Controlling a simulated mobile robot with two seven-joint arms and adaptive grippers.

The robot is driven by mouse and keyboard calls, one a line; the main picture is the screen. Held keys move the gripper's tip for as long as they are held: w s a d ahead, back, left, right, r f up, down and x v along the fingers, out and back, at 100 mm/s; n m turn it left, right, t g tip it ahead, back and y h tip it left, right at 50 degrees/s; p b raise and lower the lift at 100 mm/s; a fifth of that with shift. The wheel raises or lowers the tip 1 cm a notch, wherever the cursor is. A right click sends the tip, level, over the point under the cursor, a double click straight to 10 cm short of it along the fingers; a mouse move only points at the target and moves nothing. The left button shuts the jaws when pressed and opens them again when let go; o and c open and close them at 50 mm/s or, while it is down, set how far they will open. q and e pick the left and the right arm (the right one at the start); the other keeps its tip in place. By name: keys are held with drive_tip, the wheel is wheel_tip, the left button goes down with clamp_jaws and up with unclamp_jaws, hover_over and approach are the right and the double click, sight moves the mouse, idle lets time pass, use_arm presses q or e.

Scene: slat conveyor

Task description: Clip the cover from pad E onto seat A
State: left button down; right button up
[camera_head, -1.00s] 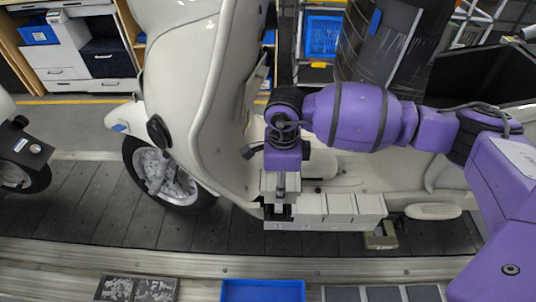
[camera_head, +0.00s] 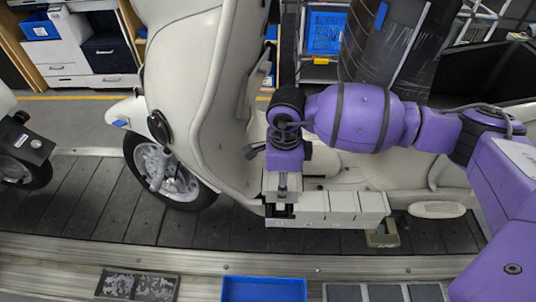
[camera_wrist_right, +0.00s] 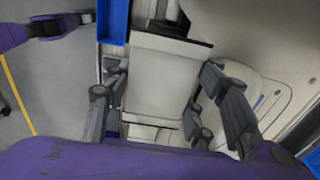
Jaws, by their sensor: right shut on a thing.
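My right gripper (camera_head: 282,194) points down at the left end of a row of pale blocks (camera_head: 343,203) along the scooter's near side. In the right wrist view its two dark fingers (camera_wrist_right: 158,108) stand on either side of a pale flat cover (camera_wrist_right: 165,80), shut on it. In the head view the cover is mostly hidden by the gripper. A dark opening (camera_head: 279,211) shows just under the fingertips; I cannot tell whether the cover touches it. Letters for seat A and pad E are not readable. A purple and dark arm part of mine, possibly the left gripper (camera_wrist_right: 72,22), shows at the wrist view's upper left.
The cream scooter (camera_head: 205,100) stands on the dark slat conveyor (camera_head: 90,205). A blue tray (camera_head: 264,290), a grey parts tray (camera_head: 138,286) and dark pads (camera_head: 382,293) lie along the near edge. A small beige block (camera_head: 382,237) sits below the row's right end.

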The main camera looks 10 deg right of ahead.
use_arm(q)
drive_tip(key=shift+s+f, duration=0.1)
use_arm(e)
drive_tip(key=shift+f, duration=0.15)
